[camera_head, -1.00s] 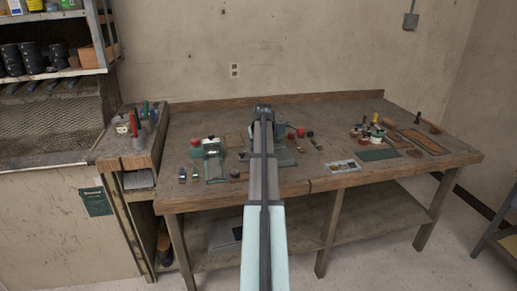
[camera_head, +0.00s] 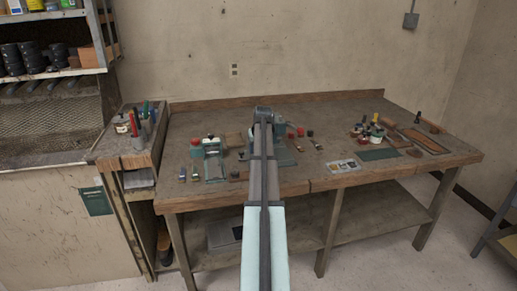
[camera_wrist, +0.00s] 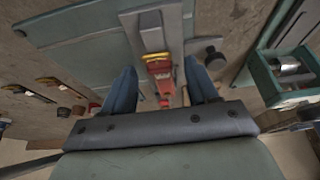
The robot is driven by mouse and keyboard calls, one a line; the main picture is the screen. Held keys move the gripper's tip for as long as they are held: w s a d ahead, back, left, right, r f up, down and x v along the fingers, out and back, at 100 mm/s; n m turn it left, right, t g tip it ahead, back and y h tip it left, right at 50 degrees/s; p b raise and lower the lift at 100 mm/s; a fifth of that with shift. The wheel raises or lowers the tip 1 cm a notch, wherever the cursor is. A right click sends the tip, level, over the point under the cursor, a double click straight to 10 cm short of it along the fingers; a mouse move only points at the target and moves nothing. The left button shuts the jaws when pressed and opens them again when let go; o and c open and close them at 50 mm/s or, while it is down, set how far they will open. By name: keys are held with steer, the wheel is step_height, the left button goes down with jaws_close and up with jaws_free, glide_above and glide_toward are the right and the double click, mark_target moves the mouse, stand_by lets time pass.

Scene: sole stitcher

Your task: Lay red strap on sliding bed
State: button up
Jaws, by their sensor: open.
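My gripper (camera_wrist: 160,66) is open in the wrist view, with one blue finger on each side of a red strap (camera_wrist: 161,70). The strap appears to lie along a narrow grey metal bed (camera_wrist: 175,20) on a green machine (camera_wrist: 85,42). Gaps show between the strap and both fingers. The strap's near end runs down toward the dark edge of my gripper. Whether it touches the bed along its whole length I cannot tell. In the head view my own arm hides the strap and most of the machine.
A green frame with a metal roller (camera_wrist: 290,66) stands at the right in the wrist view, and a dark knob (camera_wrist: 214,58) is closer. In the head view, another green device (camera_head: 212,146) stands left of my arm. Jars (camera_head: 372,132) and a green mat (camera_head: 379,154) are to the right.

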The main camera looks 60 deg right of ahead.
steer(key=shift+r, duration=0.15)
steer(key=v, duration=1.2)
steer(key=shift+w, duration=0.1)
